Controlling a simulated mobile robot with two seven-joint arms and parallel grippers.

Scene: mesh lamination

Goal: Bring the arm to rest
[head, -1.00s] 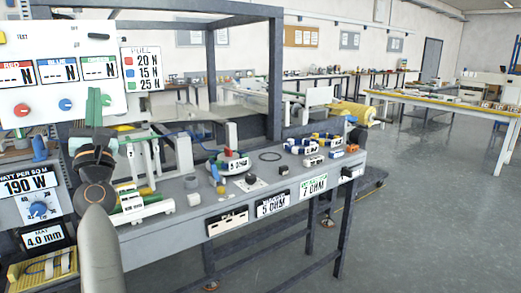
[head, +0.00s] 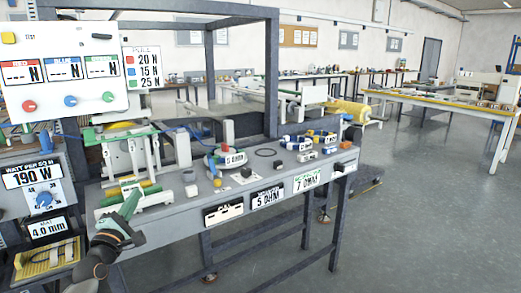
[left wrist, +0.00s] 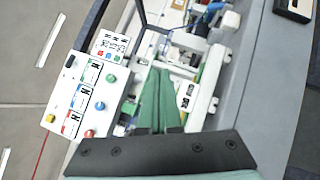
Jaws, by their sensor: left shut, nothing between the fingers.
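My left gripper (head: 134,196) is low at the left of the head view, in front of the bench's front-left edge, with its green fingers pointing up and to the right. In the left wrist view its green fingers (left wrist: 157,98) lie together, shut with nothing between them. I cannot tell whether it touches the bench. My right gripper is in neither view.
The grey workbench (head: 180,222) carries several fixtures, with a green-and-white roller fixture (head: 150,200) close to my left gripper. A dial box (head: 38,190) stands at the left, under the button panel (head: 65,75). Open floor (head: 420,230) lies to the right.

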